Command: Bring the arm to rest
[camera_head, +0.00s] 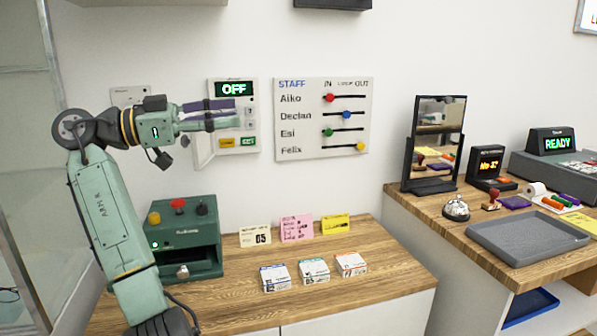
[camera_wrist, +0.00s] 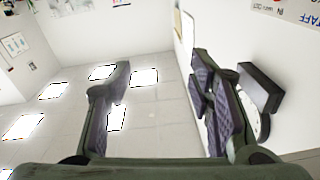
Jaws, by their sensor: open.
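My arm (camera_head: 108,205) rises from the lower left in the head view and bends toward the right at its elbow. My gripper (camera_head: 238,112) is raised in front of the wall panel with the green "OFF" display (camera_head: 234,89), and it covers part of that panel. In the wrist view my gripper (camera_wrist: 165,110) has its two dark padded fingers wide apart. Nothing is between them. I cannot tell whether the gripper touches the panel.
A staff board (camera_head: 322,140) with coloured sliders hangs right of the gripper. Below are a green machine (camera_head: 185,240) and small boxes (camera_head: 313,271) on a wooden counter (camera_head: 390,285). A mirror (camera_head: 436,140), bell (camera_head: 456,208) and grey tray (camera_head: 525,238) stand on the right counter. A glass panel (camera_head: 30,150) is at far left.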

